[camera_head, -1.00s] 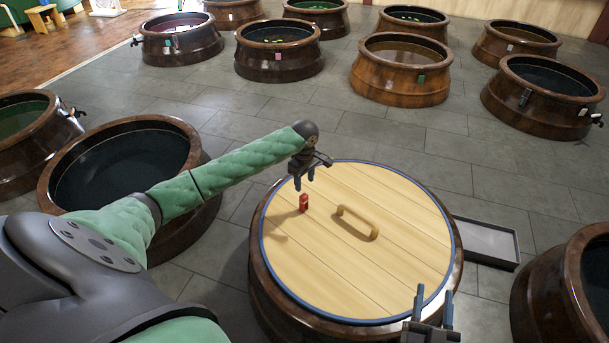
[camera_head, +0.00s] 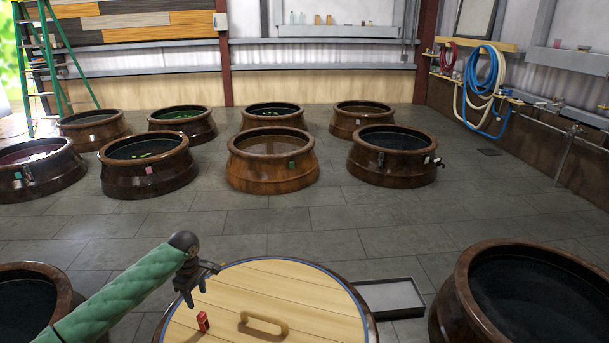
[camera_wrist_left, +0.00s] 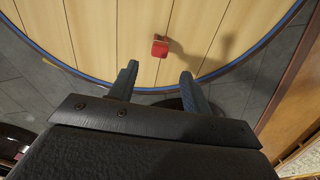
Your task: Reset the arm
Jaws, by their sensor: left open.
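My left gripper (camera_head: 188,290) is above the left part of a round wooden lid (camera_head: 290,275) with a blue rim. Its two fingers are apart and nothing is between them. In the left wrist view the open fingers (camera_wrist_left: 158,85) point toward the lid, with a small red object (camera_wrist_left: 160,47) just beyond them. In the head view the red object (camera_head: 203,321) stands on the lid, apart from the fingers and below them. The lid has a wooden handle (camera_head: 262,326) and covers a dark jar. My right gripper is not in view.
A grey tray (camera_head: 391,296) lies on the floor right of the lid. A large open jar (camera_head: 540,285) stands at right and another (camera_head: 35,295) at left. Several jars stand farther back, with a green ladder (camera_head: 50,60) behind. The tiled floor (camera_head: 300,220) between is clear.

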